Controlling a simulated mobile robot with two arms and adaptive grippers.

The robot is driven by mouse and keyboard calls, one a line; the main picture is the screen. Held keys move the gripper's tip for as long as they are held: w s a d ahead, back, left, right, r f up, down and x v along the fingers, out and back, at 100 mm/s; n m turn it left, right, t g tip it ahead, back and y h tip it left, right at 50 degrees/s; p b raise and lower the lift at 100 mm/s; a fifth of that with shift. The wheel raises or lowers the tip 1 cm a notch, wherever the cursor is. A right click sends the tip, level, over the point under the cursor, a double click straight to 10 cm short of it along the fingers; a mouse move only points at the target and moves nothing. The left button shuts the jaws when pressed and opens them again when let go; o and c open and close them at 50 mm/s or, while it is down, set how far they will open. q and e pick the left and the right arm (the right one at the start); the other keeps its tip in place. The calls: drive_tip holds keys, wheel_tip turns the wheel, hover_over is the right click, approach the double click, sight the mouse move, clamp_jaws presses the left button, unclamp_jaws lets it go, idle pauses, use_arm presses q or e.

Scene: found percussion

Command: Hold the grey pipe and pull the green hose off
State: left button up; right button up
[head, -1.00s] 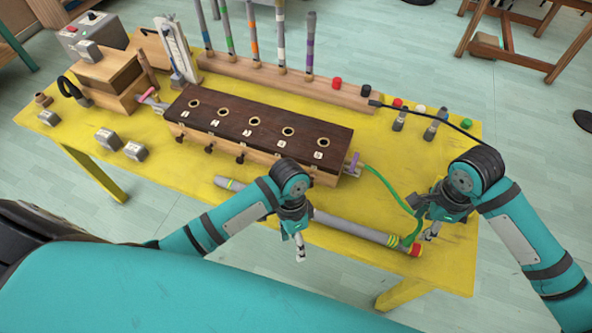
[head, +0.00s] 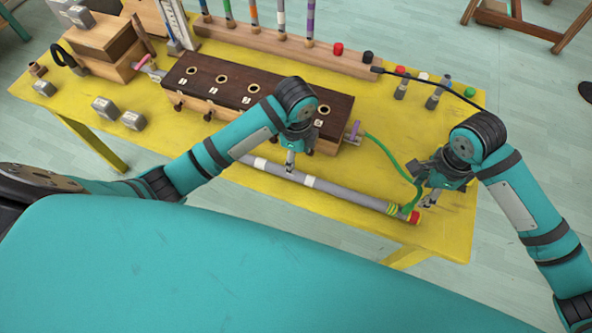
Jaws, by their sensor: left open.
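The grey pipe (head: 343,194) lies along the front of the yellow table, with white bands, yellow-green bands and a red cap (head: 414,217) at its right end. The green hose (head: 388,153) runs from a purple fitting (head: 353,131) on the wooden box down to the pipe near that cap. My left gripper (head: 290,168) is open, fingers pointing down at the pipe left of its middle; I cannot tell whether they touch it. My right gripper (head: 429,198) is close above the hose's lower end and the red cap. Whether its fingers are open is unclear.
The long wooden box (head: 223,81) with several holes stands just behind the pipe. Behind it is a wooden rack (head: 262,46) with upright coloured tubes. Grey metal blocks (head: 105,106) sit at the left. A black cable (head: 432,80) passes near my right arm.

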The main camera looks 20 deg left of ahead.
sight(296, 174)
use_arm(q)
wheel_tip(296, 174, down, 10)
drive_tip(key=shift+r, duration=0.1)
idle(0.4)
clamp_jaws()
idle(1.0)
